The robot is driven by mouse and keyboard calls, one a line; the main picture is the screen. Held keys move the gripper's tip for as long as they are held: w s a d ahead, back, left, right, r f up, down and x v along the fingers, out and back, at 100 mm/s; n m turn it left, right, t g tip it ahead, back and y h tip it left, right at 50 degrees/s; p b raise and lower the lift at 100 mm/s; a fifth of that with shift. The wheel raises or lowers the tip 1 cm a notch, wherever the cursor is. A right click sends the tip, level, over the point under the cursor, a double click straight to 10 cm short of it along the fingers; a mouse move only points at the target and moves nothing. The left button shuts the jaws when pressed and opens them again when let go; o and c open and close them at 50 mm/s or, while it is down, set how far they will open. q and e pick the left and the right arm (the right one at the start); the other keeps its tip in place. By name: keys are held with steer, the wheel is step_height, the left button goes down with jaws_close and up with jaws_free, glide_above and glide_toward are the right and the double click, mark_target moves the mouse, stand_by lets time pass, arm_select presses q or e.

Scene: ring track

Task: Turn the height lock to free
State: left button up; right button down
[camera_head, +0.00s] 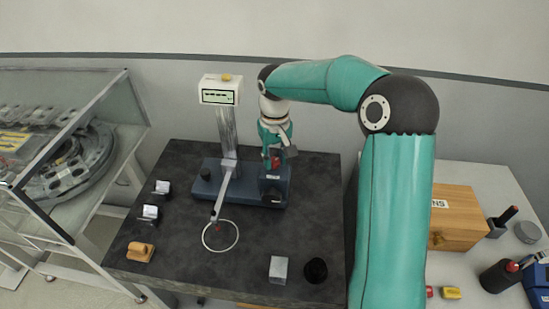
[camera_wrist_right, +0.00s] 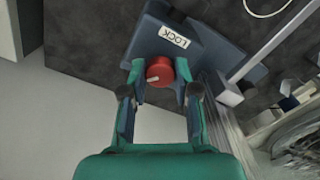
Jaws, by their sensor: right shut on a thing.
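The height lock is a red knob (camera_wrist_right: 160,72) on the dark blue base of a measuring stand, beside a white label reading LOCK (camera_wrist_right: 174,37). A pale mark on the knob points to the left in the right wrist view. In the head view the red knob (camera_head: 276,162) shows partly behind my right gripper (camera_head: 278,152). My right gripper (camera_wrist_right: 160,76) reaches down with a finger on either side of the knob and is shut on it. The stand (camera_head: 228,130) has a column and a display. My left gripper is not in view.
A dark table (camera_head: 180,235) carries the stand. A white ring (camera_head: 220,236) lies under the stand's arm. A metal block (camera_head: 278,268), a black cylinder (camera_head: 316,270) and an orange-brown piece (camera_head: 140,252) stand near the front. A wooden box (camera_head: 458,215) is at right, a glass case (camera_head: 60,150) at left.

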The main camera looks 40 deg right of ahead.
mark_target(275, 160)
steer(key=n, duration=0.4)
steer(key=shift+n, duration=0.3)
steer(key=n, duration=0.4)
steer(key=shift+w, duration=0.1)
steer(key=shift+n, duration=0.3)
steer(key=shift+d, duration=0.1)
steer(key=c, duration=0.9)
jaws_free()
steer(key=shift+o, duration=0.2)
step_height(275, 160, up, 12)
